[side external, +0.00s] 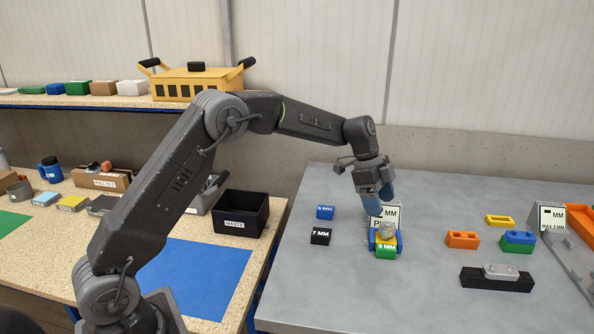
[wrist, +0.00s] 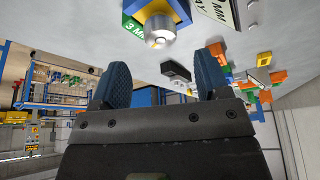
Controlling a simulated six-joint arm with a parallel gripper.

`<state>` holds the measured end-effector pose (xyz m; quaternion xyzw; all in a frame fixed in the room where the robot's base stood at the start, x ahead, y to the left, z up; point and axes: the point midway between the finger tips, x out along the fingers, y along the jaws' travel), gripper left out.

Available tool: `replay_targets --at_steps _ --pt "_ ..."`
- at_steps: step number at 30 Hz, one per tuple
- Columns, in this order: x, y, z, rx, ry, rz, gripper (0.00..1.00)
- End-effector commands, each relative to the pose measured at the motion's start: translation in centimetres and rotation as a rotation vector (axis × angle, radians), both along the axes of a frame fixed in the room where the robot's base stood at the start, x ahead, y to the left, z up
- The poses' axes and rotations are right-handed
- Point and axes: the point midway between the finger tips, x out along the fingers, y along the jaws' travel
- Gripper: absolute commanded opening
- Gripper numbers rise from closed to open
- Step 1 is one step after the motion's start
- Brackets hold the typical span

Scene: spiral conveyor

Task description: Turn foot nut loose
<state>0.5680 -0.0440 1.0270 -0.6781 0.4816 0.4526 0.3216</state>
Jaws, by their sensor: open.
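A rounded silver metal piece (side external: 387,229) sits on a small yellow and blue stand (side external: 373,240) on the grey table; it looks like the foot nut, but I cannot be sure. In the wrist view the silver piece (wrist: 158,31) is at the top, beyond the fingertips. My gripper (side external: 379,205) points down just above and slightly left of the piece. In the wrist view my gripper (wrist: 161,80) has its two blue fingers wide apart, with nothing held between them. Its exact distance from the piece is hard to judge.
A green 3 MM block (side external: 386,252) stands in front of the stand and a sign (side external: 391,213) behind it. Blue (side external: 325,212) and black (side external: 320,237) blocks are at left. Coloured parts and a black block (side external: 497,280) lie at right. The front-middle table is clear.

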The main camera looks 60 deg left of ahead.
Motion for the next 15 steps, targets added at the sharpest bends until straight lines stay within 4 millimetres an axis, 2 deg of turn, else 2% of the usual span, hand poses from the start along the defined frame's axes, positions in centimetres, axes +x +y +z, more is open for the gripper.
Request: replay_targets --at_steps 1,12,15 --pt "-0.1 0.4 1.0 0.001 -0.003 0.002 0.69" --pt "-1.0 3.0 7.5 0.001 -0.004 0.003 0.69" --pt "-2.6 2.3 8.9 0.017 0.007 0.063 0.69"
